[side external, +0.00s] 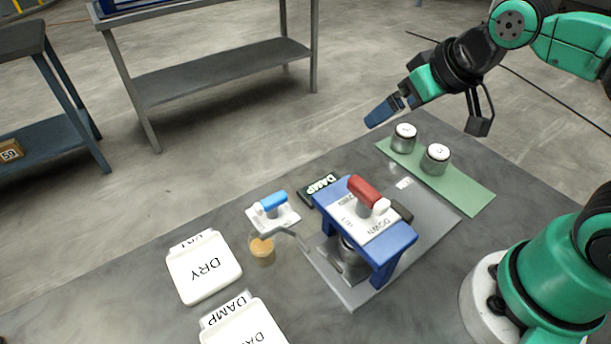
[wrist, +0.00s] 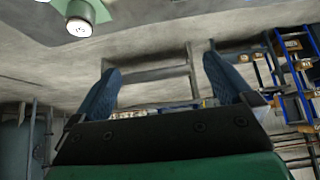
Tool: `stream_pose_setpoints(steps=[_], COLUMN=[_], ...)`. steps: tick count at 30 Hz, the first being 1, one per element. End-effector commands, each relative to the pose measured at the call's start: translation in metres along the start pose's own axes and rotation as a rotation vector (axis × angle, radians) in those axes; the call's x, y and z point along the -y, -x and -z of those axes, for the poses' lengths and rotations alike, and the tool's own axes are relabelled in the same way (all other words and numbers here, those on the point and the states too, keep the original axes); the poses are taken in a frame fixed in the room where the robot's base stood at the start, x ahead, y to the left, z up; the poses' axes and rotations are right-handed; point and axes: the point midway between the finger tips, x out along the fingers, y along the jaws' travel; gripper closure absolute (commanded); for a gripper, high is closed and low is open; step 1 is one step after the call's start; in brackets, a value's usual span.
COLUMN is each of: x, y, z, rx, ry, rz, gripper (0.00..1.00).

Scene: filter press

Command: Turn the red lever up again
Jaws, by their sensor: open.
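The red lever (side external: 367,191) sits on top of the blue press frame (side external: 403,240), over a white plate lettered UP and DOWN. The lever lies across the plate, its red part toward the back and a white knob at its front end. A metal cylinder (side external: 347,252) stands under the frame. My gripper (side external: 382,112) is high at the upper right in the side view, well apart from the lever. In the wrist view my gripper (wrist: 165,85) shows two blue fingers spread wide with nothing between them. The lever is not in the wrist view.
A green mat (side external: 470,190) holds two metal weights (side external: 404,138) behind the press. A blue-handled part (side external: 272,203), an amber cup (side external: 262,250), a DRY tray (side external: 203,268) and a DAMP tray (side external: 245,325) lie left.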

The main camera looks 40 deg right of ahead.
Motion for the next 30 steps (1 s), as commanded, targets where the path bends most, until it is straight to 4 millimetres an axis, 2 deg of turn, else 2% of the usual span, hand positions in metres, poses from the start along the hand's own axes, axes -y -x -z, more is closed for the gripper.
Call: stream_pose_setpoints(steps=[9,16,24,30], x=[0.000,0.063,0.118,0.116], y=[0.073,0.077,0.105,0.073], z=[0.051,0.030,-0.002,-0.025], rx=[0.000,0.255,0.486,0.488], ry=[0.000,0.704,1.519,1.520], rz=[0.000,0.187,0.487,0.489], gripper=[0.00,0.00,0.00,0.00])
